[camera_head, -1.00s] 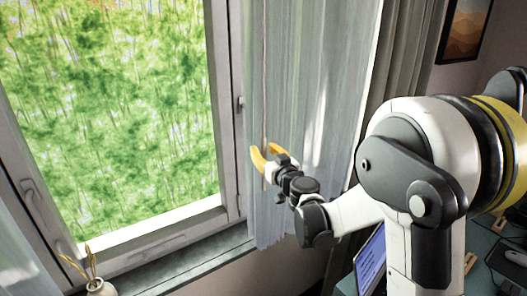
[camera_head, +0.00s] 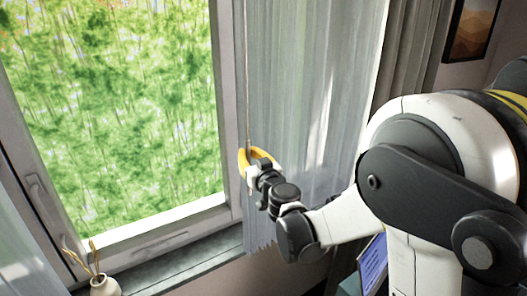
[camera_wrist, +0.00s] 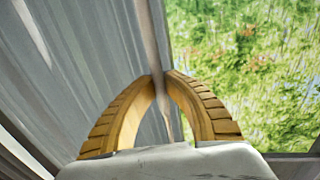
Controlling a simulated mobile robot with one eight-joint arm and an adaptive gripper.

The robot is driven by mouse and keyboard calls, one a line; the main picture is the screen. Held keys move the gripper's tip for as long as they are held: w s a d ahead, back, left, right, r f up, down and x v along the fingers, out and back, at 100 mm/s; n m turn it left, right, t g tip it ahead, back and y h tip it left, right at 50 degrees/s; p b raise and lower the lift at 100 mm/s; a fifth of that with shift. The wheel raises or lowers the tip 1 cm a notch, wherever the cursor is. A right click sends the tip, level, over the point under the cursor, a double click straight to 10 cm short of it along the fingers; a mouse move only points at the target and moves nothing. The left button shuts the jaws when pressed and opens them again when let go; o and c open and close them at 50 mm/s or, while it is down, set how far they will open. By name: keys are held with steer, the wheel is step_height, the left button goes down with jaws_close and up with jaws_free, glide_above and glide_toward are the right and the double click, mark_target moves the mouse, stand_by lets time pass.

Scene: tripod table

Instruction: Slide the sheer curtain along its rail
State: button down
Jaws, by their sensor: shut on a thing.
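The sheer curtain (camera_head: 300,90) hangs pale and pleated at the right side of the window in the head view. It also fills the left of the wrist view (camera_wrist: 75,60). A thin wand (camera_head: 248,75) hangs down along the curtain's left edge. My gripper (camera_head: 246,160) is at the wand's lower part, its yellow fingers closed around it. In the wrist view the fingertips (camera_wrist: 159,76) meet at the wand (camera_wrist: 152,35), whose tapered lower end hangs between the fingers. The rail is out of view.
The window (camera_head: 115,110) with greenery outside lies left of the curtain. A vase with dry stems (camera_head: 104,285) stands at the sill's left end. A thicker grey drape (camera_head: 405,60) hangs to the right. A screen (camera_head: 373,262) stands below my arm. Another sheer panel (camera_head: 22,255) shows at lower left.

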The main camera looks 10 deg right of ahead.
steer(key=s+a+b, duration=0.1)
steer(key=s+a, duration=0.6)
steer(key=a, duration=1.2)
steer(key=s+a+b, duration=0.1)
steer(key=s+a, duration=0.6)
steer(key=a, duration=1.2)
steer(key=s+a+b, duration=0.1)
steer(key=s+a, duration=0.6)
steer(key=a, duration=1.3)
steer(key=shift+s+b, duration=0.4)
steer(key=shift+a, duration=0.1)
steer(key=c, duration=1.6)
jaws_free()
steer(key=shift+o, duration=0.8)
steer(key=shift+s+a, duration=0.15)
steer(key=s+d, duration=0.2)
steer(key=s, duration=0.9)
steer(key=shift+s, duration=0.4)
